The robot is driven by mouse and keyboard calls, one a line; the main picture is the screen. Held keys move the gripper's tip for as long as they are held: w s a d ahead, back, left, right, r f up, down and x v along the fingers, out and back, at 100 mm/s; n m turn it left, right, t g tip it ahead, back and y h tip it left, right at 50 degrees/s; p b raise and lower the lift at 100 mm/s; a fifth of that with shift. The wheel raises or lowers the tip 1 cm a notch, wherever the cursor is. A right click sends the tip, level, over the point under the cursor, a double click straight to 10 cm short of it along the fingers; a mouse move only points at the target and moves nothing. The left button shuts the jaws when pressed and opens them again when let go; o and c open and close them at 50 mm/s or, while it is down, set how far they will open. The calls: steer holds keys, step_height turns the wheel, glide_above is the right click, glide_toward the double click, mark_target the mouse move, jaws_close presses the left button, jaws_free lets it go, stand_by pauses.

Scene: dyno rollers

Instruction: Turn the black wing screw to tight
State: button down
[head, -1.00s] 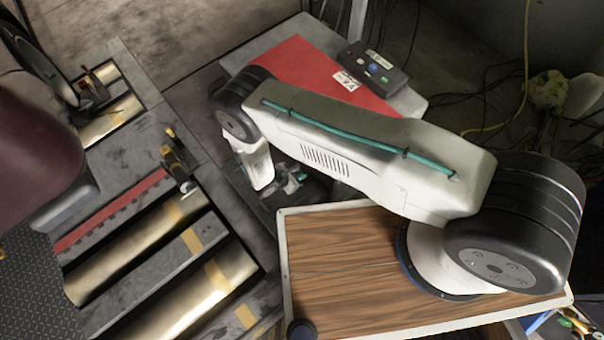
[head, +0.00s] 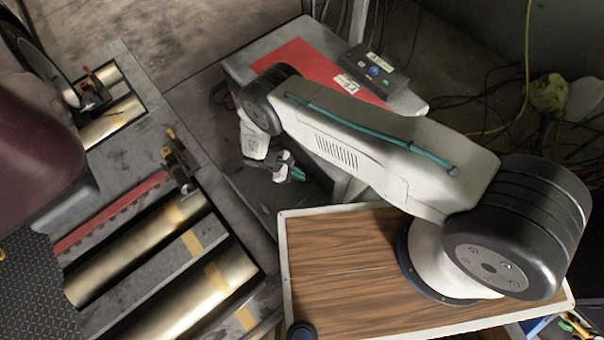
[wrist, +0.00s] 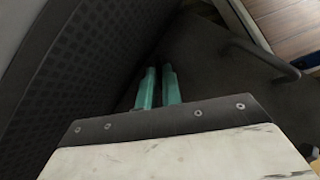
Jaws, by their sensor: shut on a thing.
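My gripper (wrist: 160,78) has two teal fingers, close together with a narrow dark gap, in the wrist view. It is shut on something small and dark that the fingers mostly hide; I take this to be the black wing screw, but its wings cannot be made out. In the head view my gripper (head: 296,174) hangs low below my arm, beside the grey bench. The screw cannot be picked out there, and its turn angle cannot be read.
A dark dotted panel (wrist: 95,70) stands close on the left in the wrist view. A dark bar (wrist: 262,60) curves at the right.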

steer(key=shift+w+d+m+g+y, duration=0.15)
steer(key=shift+m+g+y, duration=0.2)
steer(key=shift+m+g, duration=0.6)
steer(key=shift+w+d+m+g+y, duration=0.1)
steer(key=shift+m+g+y, duration=0.4)
steer(key=shift+m, duration=0.75)
steer(key=shift+g, duration=0.25)
steer(key=c, duration=1.6)
jaws_free()
steer(key=shift+o, duration=0.2)
steer(key=v, duration=0.8)
steer(key=shift+s, duration=0.2)
